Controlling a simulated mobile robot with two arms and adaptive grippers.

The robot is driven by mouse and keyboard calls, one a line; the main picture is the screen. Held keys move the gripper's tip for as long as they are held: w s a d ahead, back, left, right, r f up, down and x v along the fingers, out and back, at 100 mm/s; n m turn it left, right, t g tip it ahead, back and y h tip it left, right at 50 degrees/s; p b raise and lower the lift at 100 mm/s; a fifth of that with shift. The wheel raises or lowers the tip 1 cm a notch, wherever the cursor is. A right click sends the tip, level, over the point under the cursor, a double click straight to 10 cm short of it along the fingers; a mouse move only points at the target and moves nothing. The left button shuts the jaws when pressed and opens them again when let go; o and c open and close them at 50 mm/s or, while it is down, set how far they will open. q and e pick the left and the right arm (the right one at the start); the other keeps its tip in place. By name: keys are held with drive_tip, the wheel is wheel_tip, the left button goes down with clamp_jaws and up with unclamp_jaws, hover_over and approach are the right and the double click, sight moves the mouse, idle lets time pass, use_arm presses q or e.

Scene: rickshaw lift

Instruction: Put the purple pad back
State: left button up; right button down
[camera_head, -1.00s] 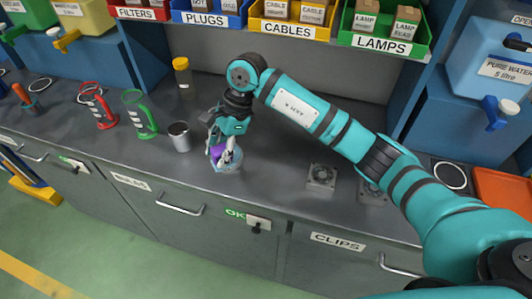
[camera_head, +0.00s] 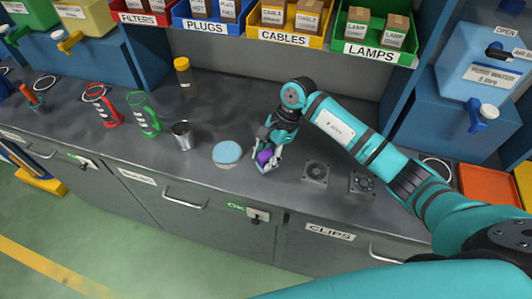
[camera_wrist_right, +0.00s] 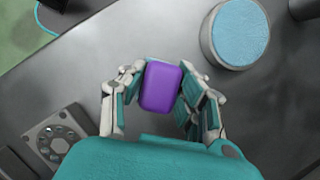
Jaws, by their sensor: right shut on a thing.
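The purple pad (camera_head: 264,156) is between the fingers of my right gripper (camera_head: 266,158), just right of a round light-blue-topped dish (camera_head: 227,153). In the right wrist view the pad (camera_wrist_right: 160,86) is a rounded purple block, gripped on both sides by the fingers of my right gripper (camera_wrist_right: 160,92). The dish (camera_wrist_right: 238,34) shows at the upper right there, apart from the pad. I cannot tell how high the pad is above the counter. My left gripper is not in view.
A metal cup (camera_head: 182,135) stands left of the dish. Green (camera_head: 143,114) and red (camera_head: 101,108) looped holders stand at the left. The counter's front edge is close to the gripper.

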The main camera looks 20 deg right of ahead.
drive_tip(key=shift+f, duration=0.2)
drive_tip(key=c, duration=1.3)
unclamp_jaws()
drive_tip(key=shift+r, duration=0.1)
drive_tip(key=o, duration=0.4)
